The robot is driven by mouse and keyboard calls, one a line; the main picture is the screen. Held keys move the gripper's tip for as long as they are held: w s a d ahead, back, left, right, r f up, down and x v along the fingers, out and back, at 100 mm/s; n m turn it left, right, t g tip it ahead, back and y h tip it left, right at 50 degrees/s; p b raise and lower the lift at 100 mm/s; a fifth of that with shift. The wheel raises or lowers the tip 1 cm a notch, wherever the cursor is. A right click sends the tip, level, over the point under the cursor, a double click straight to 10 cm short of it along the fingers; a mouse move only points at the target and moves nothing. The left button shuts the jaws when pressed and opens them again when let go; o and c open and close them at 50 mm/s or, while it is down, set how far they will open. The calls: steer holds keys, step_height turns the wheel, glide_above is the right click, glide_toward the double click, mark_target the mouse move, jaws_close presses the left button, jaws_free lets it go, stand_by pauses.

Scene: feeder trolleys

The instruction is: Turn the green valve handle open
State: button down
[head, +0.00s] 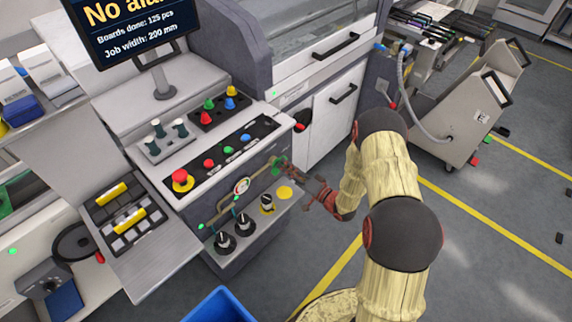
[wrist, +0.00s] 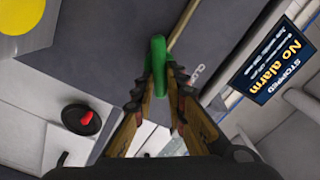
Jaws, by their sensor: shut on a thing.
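The green valve handle (head: 279,167) is on the lower front panel of the grey machine, at the right end of a thin brass-coloured pipe run with a round gauge (head: 241,186). My gripper (head: 288,171) reaches it from the right. In the wrist view the green handle (wrist: 158,56) stands upright in the middle of the picture, between the fingertips. My gripper (wrist: 163,80) is shut on it. The valve body is too small to make out.
Black knobs (head: 234,233) and a yellow disc (head: 285,192) sit below the pipe. A red emergency button (head: 180,180) and several coloured buttons are on the sloped panel above. A monitor (head: 135,25) stands at the top left. A blue bin (head: 218,306) is on the floor; a trolley (head: 460,125) stands right.

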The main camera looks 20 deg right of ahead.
steer(key=m, duration=0.2)
steer(key=m+p, duration=0.1)
steer(key=m, duration=0.1)
steer(key=m+p, duration=0.1)
steer(key=m, duration=0.1)
steer(key=shift+d+f, duration=0.15)
steer(key=shift+f, duration=0.2)
steer(key=shift+m, duration=0.3)
steer(key=c, duration=1.9)
jaws_free()
steer(key=shift+w, duration=0.1)
steer(key=shift+o, duration=0.5)
steer(key=v, duration=1.2)
